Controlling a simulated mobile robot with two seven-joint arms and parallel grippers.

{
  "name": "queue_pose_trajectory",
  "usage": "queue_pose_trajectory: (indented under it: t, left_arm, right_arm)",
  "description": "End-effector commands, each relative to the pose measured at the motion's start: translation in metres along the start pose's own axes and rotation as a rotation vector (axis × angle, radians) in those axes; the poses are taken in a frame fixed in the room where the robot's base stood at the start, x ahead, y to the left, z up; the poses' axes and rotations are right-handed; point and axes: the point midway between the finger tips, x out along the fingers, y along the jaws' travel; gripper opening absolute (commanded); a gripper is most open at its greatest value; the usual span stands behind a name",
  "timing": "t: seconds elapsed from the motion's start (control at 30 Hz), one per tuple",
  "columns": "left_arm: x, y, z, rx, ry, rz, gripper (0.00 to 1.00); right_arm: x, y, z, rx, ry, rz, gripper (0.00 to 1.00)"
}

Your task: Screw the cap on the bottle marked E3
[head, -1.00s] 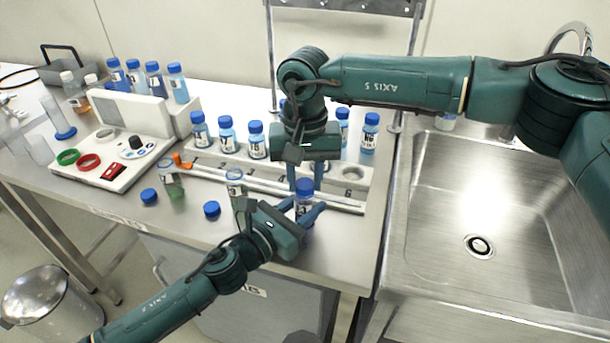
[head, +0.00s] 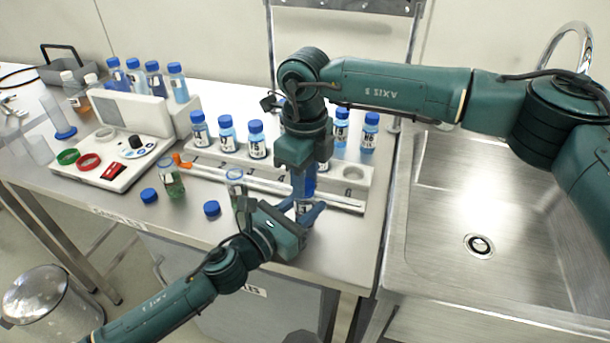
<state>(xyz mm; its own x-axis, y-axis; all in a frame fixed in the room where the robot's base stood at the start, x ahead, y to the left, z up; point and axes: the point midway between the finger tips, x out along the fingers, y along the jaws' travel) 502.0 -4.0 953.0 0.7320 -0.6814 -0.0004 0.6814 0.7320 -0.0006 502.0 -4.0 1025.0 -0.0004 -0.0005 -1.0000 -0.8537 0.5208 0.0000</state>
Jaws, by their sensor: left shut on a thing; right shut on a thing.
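A small bottle (head: 303,208) stands upright at the front of the bench. Its label is mostly covered, so I cannot read the marking. My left gripper (head: 309,214) is shut on this bottle from the front left. My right gripper (head: 303,188) points straight down over it, and its blue fingers are shut at the bottle's top, around its blue cap. The fingers hide most of the cap, so I cannot tell how far down it sits.
A white rack (head: 353,173) with several capped bottles stands behind. A device (head: 120,160) is at left, a sink (head: 480,205) at right.

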Motion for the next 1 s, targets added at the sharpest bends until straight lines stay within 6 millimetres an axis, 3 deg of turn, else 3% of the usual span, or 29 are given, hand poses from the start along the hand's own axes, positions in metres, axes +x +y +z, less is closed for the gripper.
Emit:
queue_pose_trajectory:
  t: [0.5, 0.63, 0.77, 0.8, 1.0]
  left_arm:
    - [0.0, 0.0003, -0.0002, 0.0, 0.0, 0.001, 0.0]
    - [0.0, 0.0003, -0.0002, 0.0, 0.0, 0.001, 0.0]
    - [0.0, 0.0002, -0.0002, 0.0, 0.001, 0.001, 0.0]
    - [0.0, 0.0002, -0.0002, 0.0, 0.001, 0.001, 0.0]
    - [0.0, 0.0002, -0.0002, 0.0, 0.0, 0.001, 0.0]
  right_arm:
    - [0.0008, 0.0, 0.0001, 1.159, 0.0, 0.001, 0.03]
    - [0.0008, -0.0001, 0.0002, 1.371, 0.0, 0.001, 0.03]
    - [0.0008, -0.0001, 0.0002, 1.37, 0.0, 0.0, 0.03]
    - [0.0008, -0.0001, 0.0002, 1.369, 0.0, 0.0, 0.31]
    - [0.0008, -0.0001, 0.0002, 1.367, 0.0, 0.0, 0.47]
